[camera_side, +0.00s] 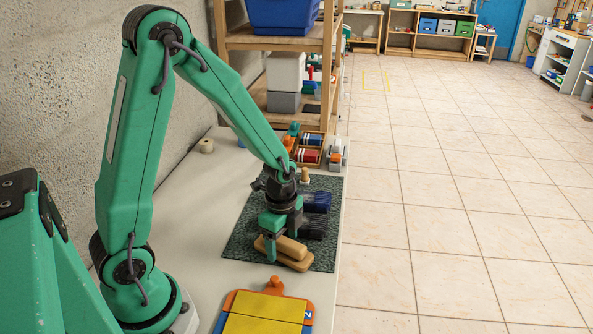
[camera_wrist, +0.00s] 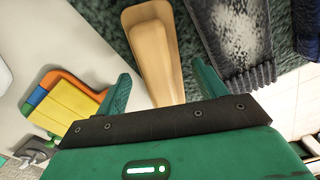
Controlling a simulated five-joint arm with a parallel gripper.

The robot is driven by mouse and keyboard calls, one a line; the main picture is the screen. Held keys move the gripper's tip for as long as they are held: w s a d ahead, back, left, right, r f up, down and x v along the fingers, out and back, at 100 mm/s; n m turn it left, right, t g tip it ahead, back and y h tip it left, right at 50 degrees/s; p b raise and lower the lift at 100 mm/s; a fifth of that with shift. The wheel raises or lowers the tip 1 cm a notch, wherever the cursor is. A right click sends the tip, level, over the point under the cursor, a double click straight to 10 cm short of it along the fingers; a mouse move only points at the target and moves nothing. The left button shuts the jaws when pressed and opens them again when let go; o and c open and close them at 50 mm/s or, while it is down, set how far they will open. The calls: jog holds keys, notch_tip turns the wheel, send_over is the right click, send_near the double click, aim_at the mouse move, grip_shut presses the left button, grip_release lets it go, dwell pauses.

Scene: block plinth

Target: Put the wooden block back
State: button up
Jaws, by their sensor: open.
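The wooden block (camera_side: 284,246) is a rounded tan bar lying flat on a second, similar wooden piece (camera_side: 297,263) on the dark green speckled mat (camera_side: 240,243). In the wrist view the stacked wood (camera_wrist: 155,55) shows as two overlapping tan shapes running up from between the fingers. I see gaps between the fingers and the wood. The wood's near end is hidden behind the gripper body.
A black brush (camera_side: 314,229) and a dark blue brush (camera_side: 316,202) lie beside the wood on the mat. A small wooden peg (camera_side: 304,174) stands behind them. A yellow, orange and blue board (camera_side: 268,307) lies in front. A tray of coloured rolls (camera_side: 309,140) is at the back.

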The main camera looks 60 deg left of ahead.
aim_at(282, 239)
notch_tip(282, 239, up, 12)
dwell(0.7)
jog(key=shift+r, duration=0.15)
dwell(0.5)
jog(key=s+d+r+n+t, duration=0.2)
jog(key=s+r+n+t, duration=0.3)
jog(key=s+r+n, duration=0.5)
jog(key=shift+d+r+n+t, duration=0.15)
jog(key=shift+d+n+t, duration=0.2)
jog(key=shift+n, duration=1.45)
